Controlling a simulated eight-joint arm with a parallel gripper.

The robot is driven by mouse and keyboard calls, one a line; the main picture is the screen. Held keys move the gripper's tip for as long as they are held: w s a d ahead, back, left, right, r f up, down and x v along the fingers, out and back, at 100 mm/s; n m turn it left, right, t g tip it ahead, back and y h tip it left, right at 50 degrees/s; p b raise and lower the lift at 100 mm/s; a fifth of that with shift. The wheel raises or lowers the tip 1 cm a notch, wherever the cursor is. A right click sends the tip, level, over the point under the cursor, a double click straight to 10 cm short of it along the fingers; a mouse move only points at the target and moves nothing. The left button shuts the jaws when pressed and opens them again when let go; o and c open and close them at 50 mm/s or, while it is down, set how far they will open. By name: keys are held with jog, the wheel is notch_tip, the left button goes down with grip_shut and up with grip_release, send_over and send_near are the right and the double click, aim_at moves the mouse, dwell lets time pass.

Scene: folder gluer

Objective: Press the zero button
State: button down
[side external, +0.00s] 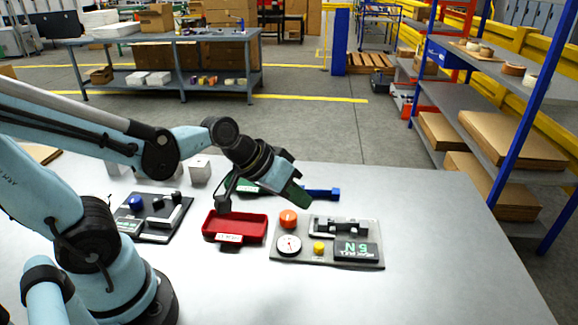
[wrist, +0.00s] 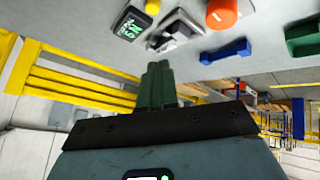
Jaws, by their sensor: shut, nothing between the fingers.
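A grey panel (side external: 285,259) lies on the table with a small yellow button (side external: 319,248), the likely zero button; I can read no label on it. Beside the button is a black display (side external: 356,252) reading "5 N", upside down in the side view. The button also shows at the top edge of the wrist view (wrist: 153,6), partly cut off, beside the display (wrist: 132,27). My gripper (side external: 298,196), with dark green fingers, is shut and empty. It hangs in the air near the panel's far side, apart from the button. The fingers (wrist: 158,72) also show in the wrist view.
The panel also carries an orange knob (side external: 288,218), a round dial (side external: 289,245) and a dark fixture (side external: 341,227). A red tray (side external: 234,226) and a black board (side external: 150,234) lie to the left. A blue bar (side external: 324,194) lies behind. The table's right side is clear.

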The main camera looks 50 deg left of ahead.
jog(key=s+a+r+m+y, duration=0.1)
jog(key=s+a+r+y, duration=0.1)
jog(key=s+a+r, duration=0.1)
jog(key=shift+s+a+y, duration=0.4)
jog(key=shift+s+a, duration=0.1)
jog(key=shift+a, duration=0.2)
notch_tip(320, 180, up, 2)
jog(key=m+g+h, duration=0.1)
jog(key=m+g, duration=0.5)
jog(key=m, duration=0.3)
send_over(319, 245)
jog(key=s+a, duration=0.1)
jog(key=a, duration=0.1)
jog(key=shift+s+d+r, duration=0.15)
jog(key=shift+s+d, duration=0.05)
jog(key=f, duration=0.4)
jog(key=d+f, duration=0.1)
jog(key=f, duration=0.4)
jog(key=w+f, duration=0.1)
jog(key=f, duration=0.4)
jog(key=shift+d, duration=0.15)
